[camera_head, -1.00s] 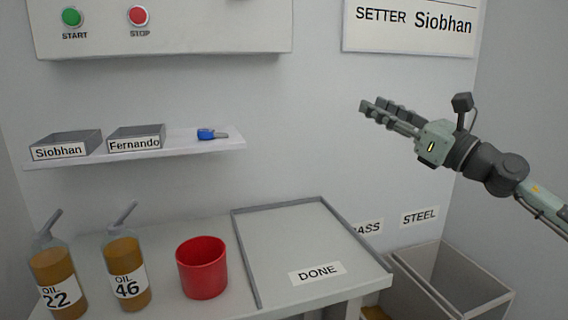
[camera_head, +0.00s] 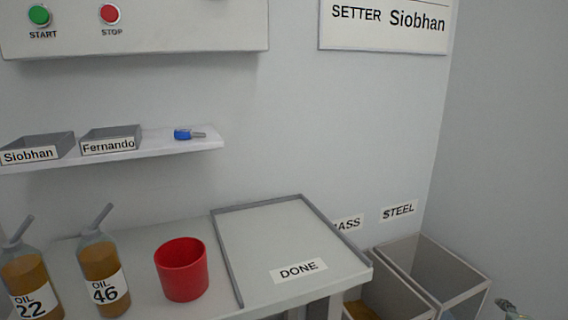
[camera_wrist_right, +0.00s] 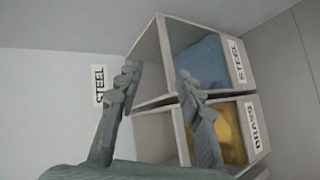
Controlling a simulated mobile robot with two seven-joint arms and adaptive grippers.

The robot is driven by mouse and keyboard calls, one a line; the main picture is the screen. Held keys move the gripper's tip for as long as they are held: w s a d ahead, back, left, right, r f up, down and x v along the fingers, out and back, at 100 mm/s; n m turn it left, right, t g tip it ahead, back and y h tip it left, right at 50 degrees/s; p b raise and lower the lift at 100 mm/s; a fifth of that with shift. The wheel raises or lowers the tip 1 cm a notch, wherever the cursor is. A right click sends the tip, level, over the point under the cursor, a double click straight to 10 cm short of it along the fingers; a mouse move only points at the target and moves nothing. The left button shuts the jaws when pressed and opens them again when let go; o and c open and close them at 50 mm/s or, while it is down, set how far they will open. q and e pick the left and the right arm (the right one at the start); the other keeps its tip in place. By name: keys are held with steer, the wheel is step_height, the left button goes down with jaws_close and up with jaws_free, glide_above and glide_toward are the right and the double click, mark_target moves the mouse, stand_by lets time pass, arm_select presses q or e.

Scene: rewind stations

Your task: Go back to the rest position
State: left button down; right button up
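My right gripper (camera_wrist_right: 156,84) shows in the right wrist view with its two fingers apart and nothing between them. It is in front of the two bins, the steel bin (camera_wrist_right: 162,52) with blue contents and the brass bin (camera_wrist_right: 183,140) with yellow contents. In the head view only a small part of my right arm shows at the bottom right edge, beside the bins; whether its fingers are there is too small to tell. My left gripper is in neither current view.
The bench has a DONE tray (camera_head: 226,262), a red cup (camera_head: 181,270) and oil bottles 22 (camera_head: 25,280) and 46 (camera_head: 103,275). A shelf (camera_head: 160,147) above holds two labelled boxes and a blue-ended tool (camera_head: 188,134).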

steer(key=s+d+f+m+g+h, duration=0.1)
steer(key=s+d+f+m+g, duration=0.25)
steer(key=s+f, duration=0.4)
steer(key=s+d+f+m+g+h, duration=0.1)
steer(key=s+d+f+m+g, duration=0.25)
steer(key=s, duration=0.75)
steer(key=s+a+f+m+y, duration=0.1)
steer(key=s+a+f+y, duration=0.35)
steer(key=a+f, duration=0.9)
steer(key=s+a+f+m+y, duration=0.1)
steer(key=s+a+f, duration=0.1)
steer(key=a, duration=0.9)
steer(key=s+a+f+m+g+y, duration=0.1)
steer(key=s+a+f, duration=0.1)
steer(key=a, duration=0.9)
steer(key=shift+a+f+m, duration=0.3)
steer(key=shift+f, duration=0.1)
